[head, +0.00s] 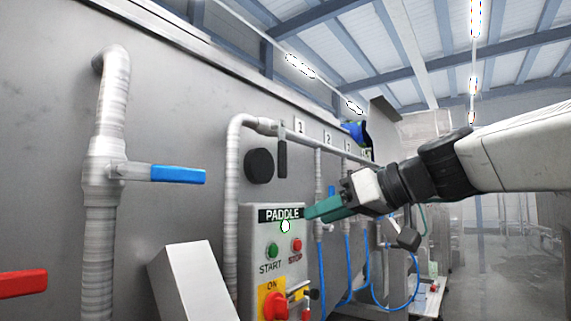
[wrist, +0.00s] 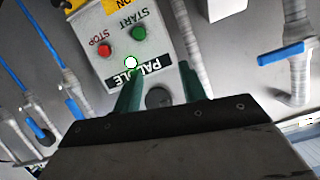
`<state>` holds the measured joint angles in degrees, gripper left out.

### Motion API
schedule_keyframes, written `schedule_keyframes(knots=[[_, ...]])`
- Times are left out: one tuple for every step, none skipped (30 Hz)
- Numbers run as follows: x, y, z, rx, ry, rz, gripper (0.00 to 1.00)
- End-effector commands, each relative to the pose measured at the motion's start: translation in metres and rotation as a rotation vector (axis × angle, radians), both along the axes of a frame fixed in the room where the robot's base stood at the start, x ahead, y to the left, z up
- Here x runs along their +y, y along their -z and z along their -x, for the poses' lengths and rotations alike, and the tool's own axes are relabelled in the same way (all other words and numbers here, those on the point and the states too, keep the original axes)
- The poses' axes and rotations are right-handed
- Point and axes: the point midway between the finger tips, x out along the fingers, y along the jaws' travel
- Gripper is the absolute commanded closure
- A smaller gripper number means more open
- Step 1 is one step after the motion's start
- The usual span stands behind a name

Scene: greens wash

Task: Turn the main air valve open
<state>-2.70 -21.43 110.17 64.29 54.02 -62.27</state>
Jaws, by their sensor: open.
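No label naming the main air valve is readable, so I cannot tell which valve it is. A lever valve with a dark handle (head: 282,158) hangs down from the pipe at plate 1. A blue lever (head: 178,174) points sideways from the thick left pipe; a blue lever (wrist: 285,52) also shows at right in the wrist view. A red lever (head: 22,283) is at the lower left. My gripper (head: 312,211) is open and empty by the PADDLE panel (head: 255,240). In the wrist view, its green fingers (wrist: 160,84) are apart over the panel's label edge.
The panel carries a green START button (head: 272,250), a red STOP button (head: 296,245), a lit white lamp (head: 285,226) and a red knob on yellow (head: 275,304). A black disc (head: 258,166) is on the steel wall. Several thin pipes with blue hoses (head: 349,265) run beyond.

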Motion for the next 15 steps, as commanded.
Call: schedule_keyframes(knots=[[0.006, -0.030, -0.018, -0.088, -0.011, -0.044, 0.58], [0.008, -0.046, -0.026, -0.138, -0.014, -0.066, 0.58], [0.010, -0.065, -0.035, -0.198, -0.015, -0.093, 0.58], [0.011, -0.077, -0.040, -0.236, -0.016, -0.109, 0.58], [0.012, -0.087, -0.045, -0.268, -0.015, -0.123, 0.58], [0.012, -0.097, -0.050, -0.303, -0.013, -0.137, 0.58], [0.013, -0.103, -0.052, -0.322, -0.012, -0.146, 0.58], [0.013, -0.108, -0.055, -0.336, -0.011, -0.152, 0.58], [0.015, -0.112, -0.058, -0.350, -0.009, -0.157, 0.58], [0.016, -0.114, -0.060, -0.356, -0.009, -0.159, 0.58], [0.019, -0.115, -0.062, -0.359, -0.009, -0.161, 0.58], [0.023, -0.115, -0.065, -0.360, -0.010, -0.162, 0.58], [0.026, -0.115, -0.067, -0.360, -0.011, -0.162, 0.58], [0.030, -0.115, -0.070, -0.360, -0.010, -0.161, 0.58], [0.036, -0.114, -0.074, -0.358, -0.011, -0.161, 0.58]])
